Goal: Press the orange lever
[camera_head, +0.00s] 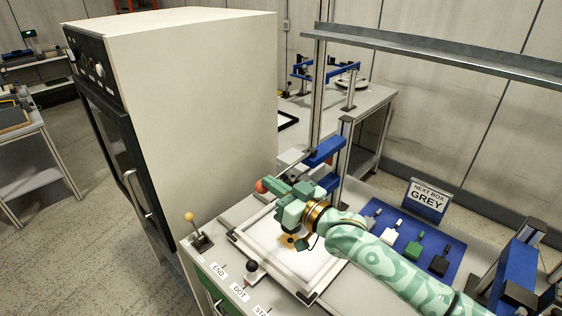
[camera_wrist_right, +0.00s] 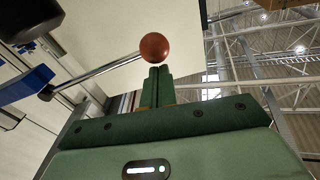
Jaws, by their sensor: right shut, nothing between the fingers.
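A lever with an orange-red ball (camera_head: 262,186) stands at the back of the bench. In the right wrist view its ball (camera_wrist_right: 155,46) sits at the end of a thin metal rod (camera_wrist_right: 98,72), which runs down left to a dark joint. My right gripper (camera_head: 271,185) is shut and empty, close to this ball. In the right wrist view the closed fingertips (camera_wrist_right: 154,72) lie just below the ball; I cannot tell whether they touch it. Another lever with a yellow-orange ball (camera_head: 189,216) stands at the bench's left corner. My left gripper is not in view.
A tall cream cabinet (camera_head: 190,70) stands left of the bench. A framed white panel (camera_head: 265,240) lies under my right arm. A black-knobbed lever (camera_head: 251,266) stands at the front. A blue mat (camera_head: 455,252) with several small blocks and a "NEXT BOX GREY" sign (camera_head: 427,200) are right.

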